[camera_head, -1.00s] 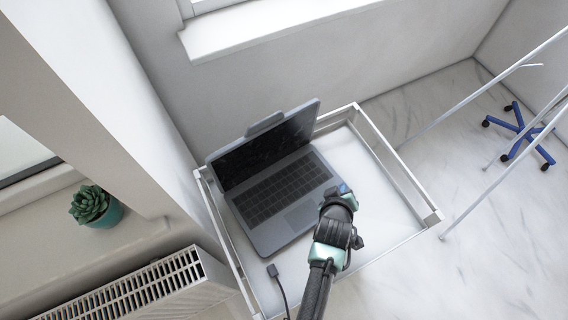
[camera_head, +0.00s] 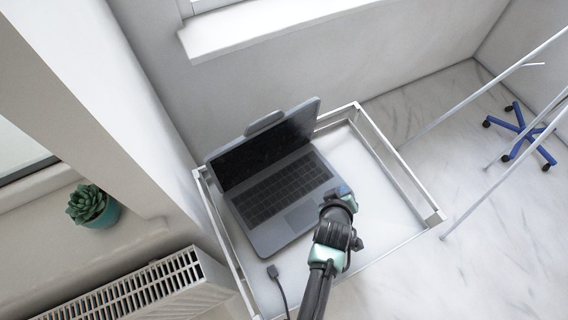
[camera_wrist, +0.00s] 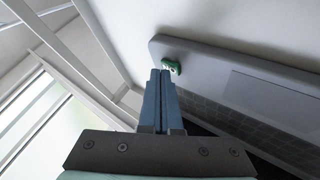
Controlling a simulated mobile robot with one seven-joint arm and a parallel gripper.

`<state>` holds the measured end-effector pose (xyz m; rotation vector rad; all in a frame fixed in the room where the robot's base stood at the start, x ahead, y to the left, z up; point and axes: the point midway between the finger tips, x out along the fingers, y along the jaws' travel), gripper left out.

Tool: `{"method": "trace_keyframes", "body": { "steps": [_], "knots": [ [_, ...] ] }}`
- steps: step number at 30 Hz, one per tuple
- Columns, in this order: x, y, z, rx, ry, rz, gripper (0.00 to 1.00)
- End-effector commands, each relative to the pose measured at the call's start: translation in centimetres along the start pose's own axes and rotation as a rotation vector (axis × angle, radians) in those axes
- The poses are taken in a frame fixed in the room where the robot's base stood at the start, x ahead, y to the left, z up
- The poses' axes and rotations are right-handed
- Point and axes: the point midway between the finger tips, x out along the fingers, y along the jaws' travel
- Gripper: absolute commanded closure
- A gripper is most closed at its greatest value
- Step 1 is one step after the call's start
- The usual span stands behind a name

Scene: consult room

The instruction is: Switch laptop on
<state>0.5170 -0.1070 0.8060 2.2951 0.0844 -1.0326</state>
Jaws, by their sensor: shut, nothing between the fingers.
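The laptop (camera_head: 270,202) is grey and open on a white tray-like cart top, with its dark screen (camera_head: 265,152) raised toward the wall. I see no lit picture on the screen. In the wrist view the shut fingertips (camera_wrist: 160,73) point at the laptop's corner. A small green piece with white marks (camera_wrist: 172,67), perhaps the power button, sits at that corner just beyond the fingertips. I cannot tell whether the fingers touch it.
The white cart (camera_head: 391,166) has a raised rim around the laptop. A black cable with a plug (camera_head: 273,272) lies by the laptop's front. A radiator (camera_head: 150,290) and a potted succulent (camera_head: 93,207) are at left. A blue-footed stand (camera_head: 520,130) is at right.

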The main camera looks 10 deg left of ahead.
Motion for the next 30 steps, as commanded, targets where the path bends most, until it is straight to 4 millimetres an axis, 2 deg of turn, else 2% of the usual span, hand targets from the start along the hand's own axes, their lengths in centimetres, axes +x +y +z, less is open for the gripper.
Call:
{"method": "trace_keyframes", "body": {
  "steps": [11, 21, 30],
  "knots": [
    [0.2, -0.1, 0.1, 0.0, 0.0, 0.0, 1.0],
    [-0.9, 0.6, -0.6, 0.0, -0.001, 0.0, 1.0],
    [-0.9, 0.6, -0.6, 0.0, 0.0, 0.0, 1.0]
  ]
}}
